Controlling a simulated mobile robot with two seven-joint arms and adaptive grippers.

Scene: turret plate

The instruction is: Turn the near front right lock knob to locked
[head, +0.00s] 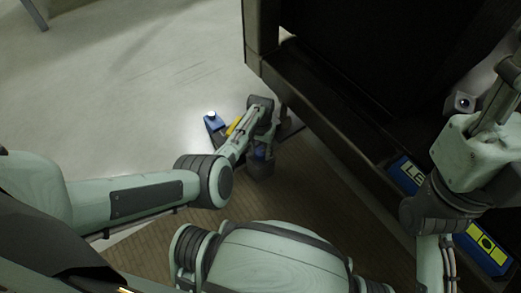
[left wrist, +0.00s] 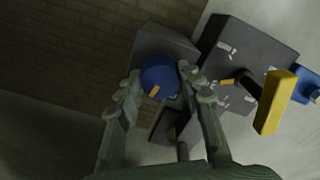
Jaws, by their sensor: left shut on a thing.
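A round blue lock knob (left wrist: 160,77) with a short yellow mark sits on a dark grey block (left wrist: 150,42) in the left wrist view. The yellow mark lies at the knob's lower edge in that view. My left gripper (left wrist: 155,82) has one finger on each side of the knob and is shut on it. In the head view my left gripper (head: 263,143) is at the same dark block (head: 260,171), and its fingers and wrist hide most of the knob. My right arm is at the right edge of the head view; its fingertips cannot be made out clearly.
Beside the knob, a dark box (left wrist: 235,55) with white markings carries a yellow lever (left wrist: 275,103). A blue part (head: 214,127) with a white top stands beyond. A large dark frame (head: 330,130) rises to the right, with blue-and-yellow label plates (head: 486,246) along it. Open floor lies left.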

